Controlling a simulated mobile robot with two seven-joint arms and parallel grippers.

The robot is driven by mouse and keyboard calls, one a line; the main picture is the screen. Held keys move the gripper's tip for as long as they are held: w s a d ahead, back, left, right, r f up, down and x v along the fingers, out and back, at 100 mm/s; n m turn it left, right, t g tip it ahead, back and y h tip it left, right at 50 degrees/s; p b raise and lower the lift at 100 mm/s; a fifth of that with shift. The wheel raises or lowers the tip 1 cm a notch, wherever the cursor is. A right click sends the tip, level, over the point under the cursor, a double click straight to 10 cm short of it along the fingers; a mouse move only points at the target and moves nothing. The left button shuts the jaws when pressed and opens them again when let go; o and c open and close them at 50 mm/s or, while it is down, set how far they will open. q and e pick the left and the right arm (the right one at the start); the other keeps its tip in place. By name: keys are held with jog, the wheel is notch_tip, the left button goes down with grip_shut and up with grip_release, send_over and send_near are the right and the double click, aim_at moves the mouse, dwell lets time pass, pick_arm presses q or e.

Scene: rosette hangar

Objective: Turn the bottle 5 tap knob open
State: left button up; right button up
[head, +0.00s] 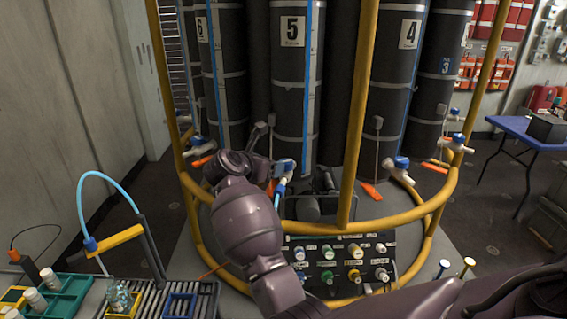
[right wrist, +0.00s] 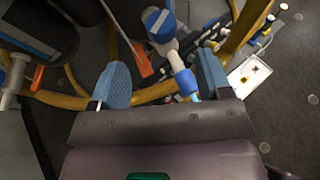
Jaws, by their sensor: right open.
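Bottle 5 (head: 291,75) is a tall dark cylinder with a "5" label, standing at the back centre in the head view. Its tap knob (head: 285,164) is blue on a white tap body, with a light blue spout (head: 280,188) below. In the right wrist view the blue knob (right wrist: 159,22) lies beyond the fingertips, and the spout (right wrist: 186,82) runs down toward the right finger. My right gripper (right wrist: 163,82) is open, with nothing seen held between its fingers. In the head view its fingers are hidden by my wrist. My left gripper is not in view.
A yellow tubular frame (head: 357,115) surrounds the bottles, with one upright right of bottle 5. A panel with several coloured knobs (head: 341,262) sits below. Bottle 4 (head: 398,80) stands to the right. An orange tag (right wrist: 140,58) hangs near the tap. A roller rack (head: 195,296) is at lower left.

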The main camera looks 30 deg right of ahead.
aim_at(286, 161)
jog(key=x, duration=1)
jog(key=shift+w+d+r, duration=0.1)
jog(key=shift+d, duration=0.15)
jog(key=c, duration=0.9)
